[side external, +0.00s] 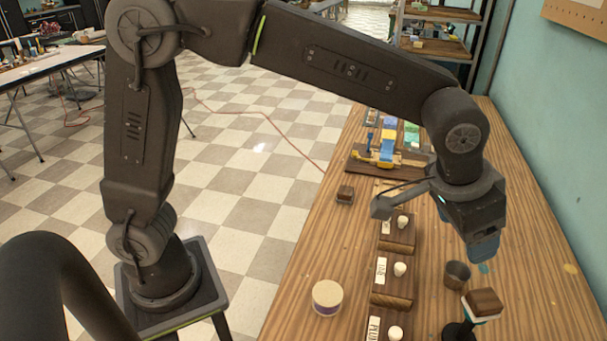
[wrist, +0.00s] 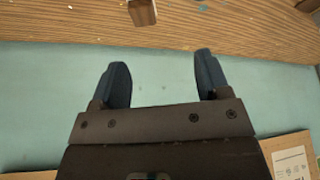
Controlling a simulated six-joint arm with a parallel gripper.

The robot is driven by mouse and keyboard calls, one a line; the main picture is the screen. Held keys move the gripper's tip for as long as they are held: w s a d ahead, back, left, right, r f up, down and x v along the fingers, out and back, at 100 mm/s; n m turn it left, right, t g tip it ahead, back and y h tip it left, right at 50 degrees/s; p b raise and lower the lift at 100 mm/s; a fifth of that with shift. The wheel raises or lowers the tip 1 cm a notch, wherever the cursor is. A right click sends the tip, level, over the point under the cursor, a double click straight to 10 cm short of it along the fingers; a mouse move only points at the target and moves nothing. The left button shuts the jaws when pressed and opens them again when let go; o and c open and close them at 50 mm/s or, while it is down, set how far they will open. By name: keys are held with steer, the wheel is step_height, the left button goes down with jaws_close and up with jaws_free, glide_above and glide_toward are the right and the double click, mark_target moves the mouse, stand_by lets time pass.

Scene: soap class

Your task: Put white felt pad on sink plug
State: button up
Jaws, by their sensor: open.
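My gripper (side external: 484,252) hangs above the right side of the wooden table, with its blue fingers near a metal cup. In the wrist view my gripper (wrist: 161,70) is open, with nothing between its two fingers. I cannot clearly pick out a white felt pad or a sink plug. The nearest wooden box (side external: 392,325) has a white knob and a label that seems to read "PLUG"; its front is cut off by the frame edge. A round tin (side external: 327,296) with a pale top stands to its left.
Two more labelled boxes (side external: 393,283) (side external: 397,236) stand in a row behind. The metal cup (side external: 457,274) and a brown block on a black stand (side external: 484,303) are at right. A small brown block (side external: 345,193) and a colourful rack (side external: 385,154) lie farther back. The wall (side external: 560,150) borders the table.

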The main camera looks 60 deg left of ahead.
steer(key=s+a+r+n+t, duration=0.15)
steer(key=s+a, duration=0.25)
steer(key=a, duration=0.4)
steer(key=s+a+r+n+g, duration=0.1)
steer(key=s+a+r, duration=0.2)
steer(key=s+a, duration=0.35)
steer(key=s+a+f+n+y, duration=0.1)
steer(key=s+a+f, duration=0.2)
steer(key=s+a, duration=0.5)
steer(key=shift+s+a+f+t+y, duration=0.2)
steer(key=shift+s+t+y, duration=0.1)
steer(key=shift+t, duration=0.15)
